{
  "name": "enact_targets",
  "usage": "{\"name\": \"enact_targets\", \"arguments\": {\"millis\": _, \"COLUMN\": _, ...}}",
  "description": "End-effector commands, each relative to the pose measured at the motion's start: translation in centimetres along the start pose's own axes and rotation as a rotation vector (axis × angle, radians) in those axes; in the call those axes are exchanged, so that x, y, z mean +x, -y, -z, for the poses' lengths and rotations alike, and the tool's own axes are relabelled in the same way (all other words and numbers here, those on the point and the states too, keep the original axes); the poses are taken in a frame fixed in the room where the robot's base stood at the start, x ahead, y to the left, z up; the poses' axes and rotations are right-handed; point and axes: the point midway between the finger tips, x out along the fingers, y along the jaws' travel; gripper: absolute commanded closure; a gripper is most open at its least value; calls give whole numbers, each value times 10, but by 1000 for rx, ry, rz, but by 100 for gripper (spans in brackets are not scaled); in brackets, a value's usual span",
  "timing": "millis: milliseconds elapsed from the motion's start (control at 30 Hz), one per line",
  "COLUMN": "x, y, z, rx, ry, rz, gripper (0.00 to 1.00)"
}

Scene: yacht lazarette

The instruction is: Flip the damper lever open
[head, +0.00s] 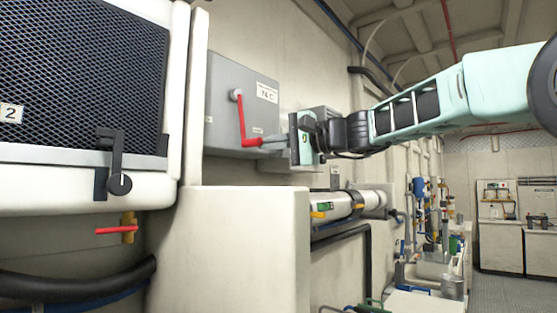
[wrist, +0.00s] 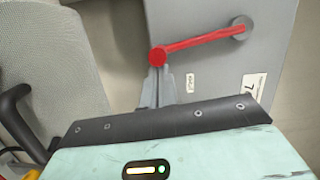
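The red damper lever (head: 243,122) is on a grey box on the wall. Its arm hangs down from a round grey hub (head: 236,95), and a short grip sticks out at its lower end. In the wrist view the lever (wrist: 202,42) runs from the hub at upper right to a round red end (wrist: 158,57). My gripper (head: 264,143) is at that lower end. In the wrist view the grey fingertips of my gripper (wrist: 157,73) are close together at the red end and look shut on it. The fingers partly hide the grip.
The grey box (head: 222,85) carries white labels. A mesh-fronted unit (head: 85,60) with a black latch (head: 115,165) stands at left, with a red-handled brass valve (head: 128,228) below. A pale block (head: 240,240) and a white cylinder (head: 345,205) lie below my arm.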

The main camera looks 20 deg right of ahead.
Motion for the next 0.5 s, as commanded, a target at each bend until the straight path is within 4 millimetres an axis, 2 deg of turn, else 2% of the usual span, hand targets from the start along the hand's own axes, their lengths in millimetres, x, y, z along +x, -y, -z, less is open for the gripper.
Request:
{"name": "enact_targets", "arguments": {"millis": 33, "x": 3, "y": -11, "z": -10, "rx": 40, "ry": 10, "rz": 12, "gripper": 100}}
{"name": "enact_targets", "arguments": {"millis": 67, "x": 4, "y": -11, "z": -13, "rx": 68, "ry": 10, "rz": 19, "gripper": 100}}
{"name": "enact_targets", "arguments": {"millis": 500, "x": 15, "y": -6, "z": -61, "rx": 461, "ry": 11, "rz": 116, "gripper": 100}}
